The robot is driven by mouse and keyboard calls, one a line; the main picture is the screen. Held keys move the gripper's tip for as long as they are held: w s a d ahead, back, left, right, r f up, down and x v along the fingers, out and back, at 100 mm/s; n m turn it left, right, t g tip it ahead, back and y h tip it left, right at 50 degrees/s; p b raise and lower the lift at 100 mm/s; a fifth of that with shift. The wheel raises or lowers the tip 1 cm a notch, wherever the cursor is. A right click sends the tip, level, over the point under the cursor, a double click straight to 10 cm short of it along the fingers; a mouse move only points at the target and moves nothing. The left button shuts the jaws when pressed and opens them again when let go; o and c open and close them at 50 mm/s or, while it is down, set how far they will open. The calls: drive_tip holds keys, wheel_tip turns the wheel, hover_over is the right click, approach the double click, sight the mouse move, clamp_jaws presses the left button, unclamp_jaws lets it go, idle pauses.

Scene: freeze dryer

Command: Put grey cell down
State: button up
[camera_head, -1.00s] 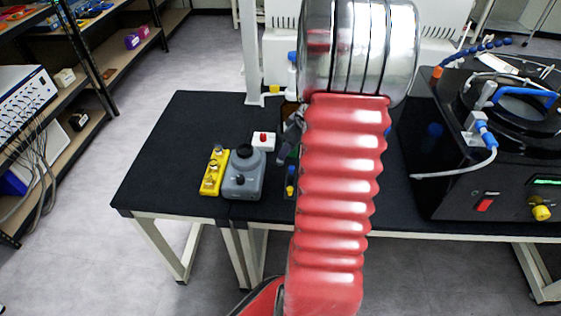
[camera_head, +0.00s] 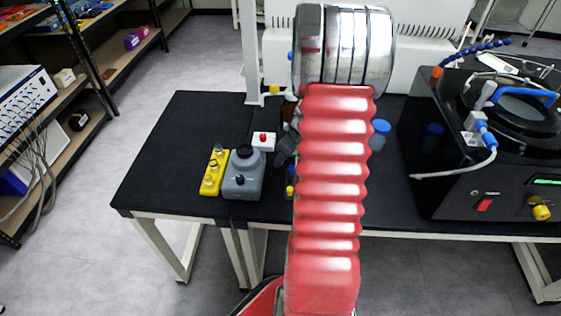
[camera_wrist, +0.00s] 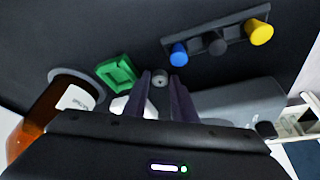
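My gripper (camera_wrist: 161,92) shows in the wrist view as two dark fingers with a narrow gap. A small round grey piece (camera_wrist: 160,78), possibly the grey cell, shows in the gap between the fingertips. I cannot tell whether the fingers touch it or whether it lies just beyond them. A dark rack (camera_wrist: 197,51) nearby carries a blue piece (camera_wrist: 178,54), a dark grey piece (camera_wrist: 217,45) and a yellow piece (camera_wrist: 260,32) in a row. In the head view my red arm hides much of this area.
A green square holder (camera_wrist: 117,73) and a brown bottle (camera_wrist: 45,115) are left of the fingers. A grey device (camera_head: 243,175), a yellow block (camera_head: 213,172) and a white box with a red button (camera_head: 263,142) stand left of my arm. A black machine (camera_head: 445,175) stands right.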

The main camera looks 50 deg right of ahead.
drive_tip(key=shift+c, duration=0.4)
clamp_jaws()
wheel_tip(320, 180, up, 10)
idle(0.8)
idle(0.5)
